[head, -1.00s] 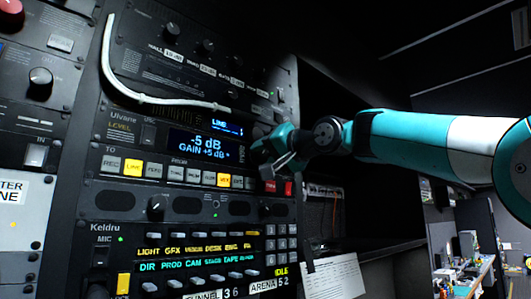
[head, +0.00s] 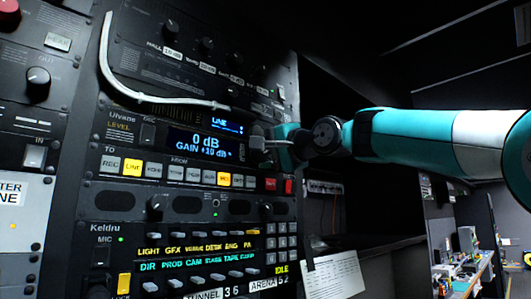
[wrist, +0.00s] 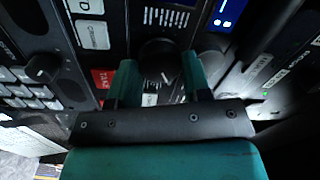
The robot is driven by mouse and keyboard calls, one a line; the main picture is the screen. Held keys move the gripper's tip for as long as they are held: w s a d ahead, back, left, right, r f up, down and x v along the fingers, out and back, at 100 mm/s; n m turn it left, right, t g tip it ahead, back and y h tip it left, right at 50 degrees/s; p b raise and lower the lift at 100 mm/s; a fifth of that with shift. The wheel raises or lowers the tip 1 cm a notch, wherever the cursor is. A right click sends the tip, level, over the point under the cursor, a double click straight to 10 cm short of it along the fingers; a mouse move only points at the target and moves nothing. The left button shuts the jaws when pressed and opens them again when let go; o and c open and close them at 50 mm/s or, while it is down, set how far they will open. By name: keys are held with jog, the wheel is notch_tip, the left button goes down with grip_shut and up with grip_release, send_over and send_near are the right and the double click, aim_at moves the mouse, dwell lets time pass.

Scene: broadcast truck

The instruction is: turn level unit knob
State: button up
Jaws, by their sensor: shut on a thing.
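The level unit (head: 150,133), labelled Ulvane LEVEL, is in the rack in the head view. Its blue display (head: 204,143) reads 0 dB and GAIN +10 dB. My gripper (head: 258,143) is at the right end of the unit, beside the display. In the wrist view, the round black knob (wrist: 158,60) with a pale pointer mark sits between the two teal fingers of my gripper (wrist: 160,75). The fingers are shut on it. In the head view my gripper hides the knob.
A row of lit and unlit buttons (head: 178,172) runs below the display. A white cable (head: 112,72) loops in front of the rack at upper left. The Keldru panel (head: 125,228) is below. A paper sheet (head: 333,274) hangs at lower right.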

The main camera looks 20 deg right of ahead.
jog(key=shift+r, duration=0.1)
jog(key=o, duration=0.9)
jog(key=shift+b+v, duration=2.95)
jog(key=shift+v, duration=5.8)
